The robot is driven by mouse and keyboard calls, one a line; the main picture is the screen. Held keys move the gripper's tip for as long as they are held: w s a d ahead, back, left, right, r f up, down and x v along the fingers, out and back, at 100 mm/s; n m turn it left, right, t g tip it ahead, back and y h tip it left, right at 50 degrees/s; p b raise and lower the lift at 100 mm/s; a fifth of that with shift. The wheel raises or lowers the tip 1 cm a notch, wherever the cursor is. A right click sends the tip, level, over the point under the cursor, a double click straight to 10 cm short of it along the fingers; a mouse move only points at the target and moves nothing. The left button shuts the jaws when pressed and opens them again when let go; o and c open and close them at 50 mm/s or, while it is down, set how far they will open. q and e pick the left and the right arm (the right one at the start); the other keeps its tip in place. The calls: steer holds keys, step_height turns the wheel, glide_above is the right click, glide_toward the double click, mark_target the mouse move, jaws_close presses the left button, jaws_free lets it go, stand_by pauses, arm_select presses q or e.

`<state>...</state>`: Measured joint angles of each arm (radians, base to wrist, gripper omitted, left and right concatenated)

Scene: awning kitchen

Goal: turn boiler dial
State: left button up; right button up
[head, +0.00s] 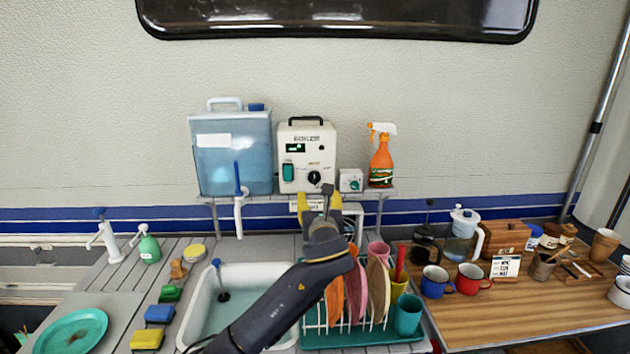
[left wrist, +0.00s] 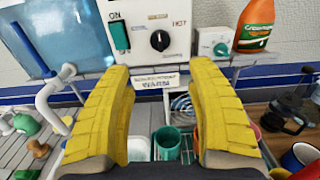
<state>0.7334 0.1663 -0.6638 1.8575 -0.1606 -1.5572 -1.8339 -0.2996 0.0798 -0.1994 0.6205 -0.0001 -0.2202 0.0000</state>
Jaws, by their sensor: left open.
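The boiler (head: 306,158) is a cream box with a top handle, standing on a shelf against the wall. Its black round dial (head: 314,178) is at the lower right of its front, beside a green switch (head: 289,171). In the left wrist view the dial (left wrist: 160,40) shows just ahead of the fingers, between them. My left gripper (head: 317,200) is open and empty, in front of and below the dial, apart from it. Its yellow fingers (left wrist: 163,85) are spread wide in the left wrist view. My right gripper is not in view.
A blue water tank (head: 230,160) stands left of the boiler. A small white dial box (head: 351,180) and an orange spray bottle (head: 381,160) stand to its right. Below are a sink (head: 195,318) and a teal dish rack (head: 385,337) with plates and cups.

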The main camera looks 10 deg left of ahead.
mark_target(314, 179)
arm_select(q)
steer(key=x, duration=1.3)
steer(key=shift+w+a, duration=0.15)
steer(key=shift+w, duration=0.15)
jaws_close()
